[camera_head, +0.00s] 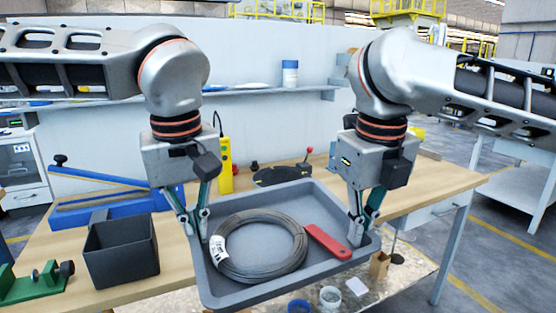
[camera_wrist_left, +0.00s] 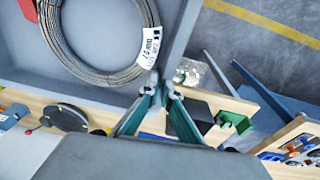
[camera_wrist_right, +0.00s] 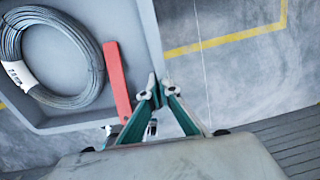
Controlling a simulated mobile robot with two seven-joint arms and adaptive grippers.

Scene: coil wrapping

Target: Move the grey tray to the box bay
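The grey tray (camera_head: 310,200) is at the front edge of the workbench, partly beyond it, and appears raised and roughly level. A coil of dark wire (camera_head: 262,246) with a white label lies in it, with a red flat tool (camera_head: 327,242) beside the coil. My left gripper (camera_head: 195,229) is closed on the tray's left wall; the left wrist view shows its fingers (camera_wrist_left: 160,93) on either side of the wall. My right gripper (camera_head: 362,231) is closed on the right wall, as its fingers (camera_wrist_right: 160,90) show. I cannot identify the box bay.
A dark open box (camera_head: 120,255) and a green fixture (camera_head: 35,283) stand left on the wooden bench (camera_head: 425,183). Behind are a blue device (camera_head: 110,208), a yellow handheld unit (camera_head: 226,165) and a black stand (camera_head: 283,176). Small containers (camera_head: 330,295) show below the tray. Floor at right looks clear.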

